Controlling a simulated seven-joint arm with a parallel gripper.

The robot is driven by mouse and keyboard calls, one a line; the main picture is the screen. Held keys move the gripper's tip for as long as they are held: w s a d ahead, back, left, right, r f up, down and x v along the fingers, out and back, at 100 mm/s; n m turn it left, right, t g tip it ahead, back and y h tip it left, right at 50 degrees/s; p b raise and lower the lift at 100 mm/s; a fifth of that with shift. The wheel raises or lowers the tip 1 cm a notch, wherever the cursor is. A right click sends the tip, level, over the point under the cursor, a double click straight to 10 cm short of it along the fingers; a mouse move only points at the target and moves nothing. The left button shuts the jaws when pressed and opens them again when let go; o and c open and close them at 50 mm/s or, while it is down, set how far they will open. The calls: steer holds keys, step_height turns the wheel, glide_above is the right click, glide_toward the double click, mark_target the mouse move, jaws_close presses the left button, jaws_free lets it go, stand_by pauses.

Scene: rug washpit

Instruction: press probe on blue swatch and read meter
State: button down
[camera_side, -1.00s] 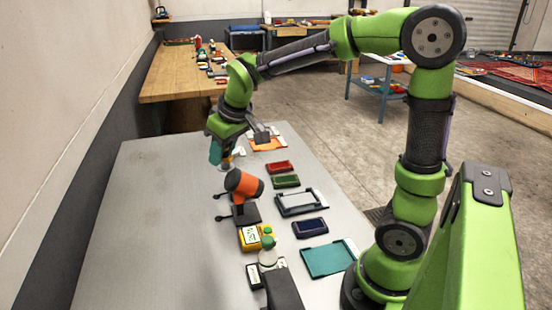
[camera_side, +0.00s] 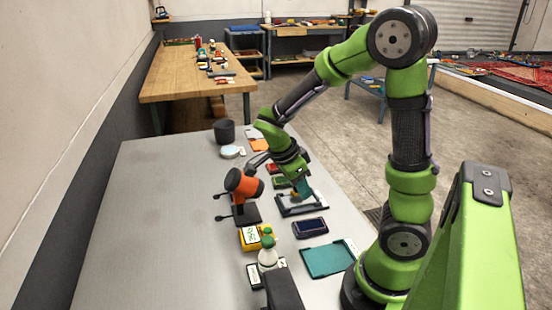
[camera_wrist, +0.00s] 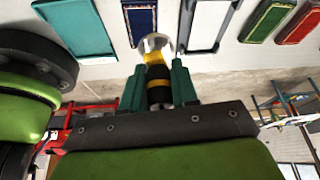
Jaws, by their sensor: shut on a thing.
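My gripper (camera_side: 303,186) is over the grey-framed tray (camera_side: 289,211) in the side view. In the wrist view my gripper (camera_wrist: 157,86) has its teal fingers shut on the probe (camera_wrist: 154,58), a yellow-and-black body with a round pale end. That end points toward the table and appears near the lower end of the dark blue swatch (camera_wrist: 139,20); whether it touches anything cannot be told. The blue swatch (camera_side: 310,228) lies flat, nearer the side camera than the tray. A yellow box with a white label (camera_side: 250,236) may be the meter; its reading is not legible.
An orange device on a dark stand (camera_side: 242,184) stands left of my gripper. A teal tray (camera_side: 327,259), a bottle (camera_side: 267,254), a red swatch (camera_side: 278,168) and a dark cup (camera_side: 224,131) are on the table. The table's left side is clear.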

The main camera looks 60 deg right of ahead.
steer(key=s+m+g+y, duration=0.2)
steer(key=s+m, duration=0.1)
steer(key=m, duration=0.4)
steer(key=m+y, duration=0.2)
steer(key=m, duration=0.2)
glide_above(319, 228)
steer(key=w, duration=0.2)
steer(key=shift+s+f, duration=0.1)
steer(key=shift+f, duration=3.2)
steer(key=shift+f, duration=0.55)
step_height(319, 228, up, 7)
steer(key=shift+a, duration=0.1)
